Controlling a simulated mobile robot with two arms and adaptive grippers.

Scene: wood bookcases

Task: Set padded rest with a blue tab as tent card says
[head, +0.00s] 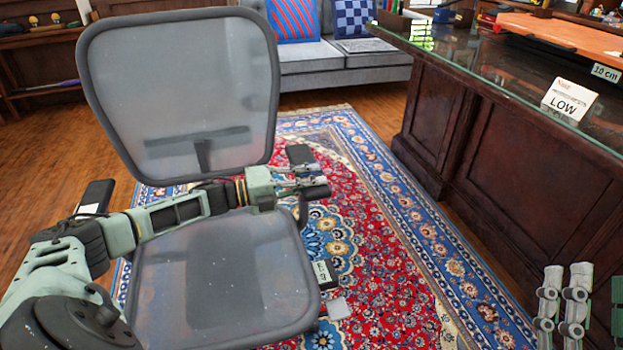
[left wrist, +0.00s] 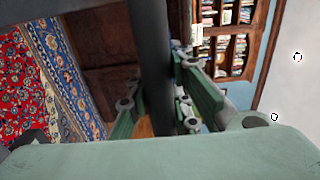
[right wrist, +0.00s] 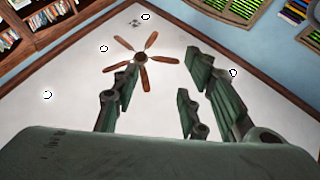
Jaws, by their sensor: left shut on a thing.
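A grey mesh office chair (head: 190,100) stands on the rug with two dark padded armrests. One rest (head: 300,155) is at the chair's right, the other (head: 95,195) at its left. My left gripper (head: 310,182) reaches across the seat and is shut on the right-hand armrest, below its pad. In the left wrist view a dark bar of the armrest (left wrist: 155,60) stands between the fingers. I cannot make out a blue tab on either rest. The tent card (head: 568,100) on the desk reads LOW. My right gripper (head: 565,295) is raised, open and empty, at the lower right.
A dark wood desk with a glass top (head: 480,90) stands at the right; a 10 cm label (head: 606,72) is on it. A grey sofa (head: 340,65) is behind. A small white tag (head: 322,272) shows beside the seat. The patterned rug (head: 400,260) between chair and desk is clear.

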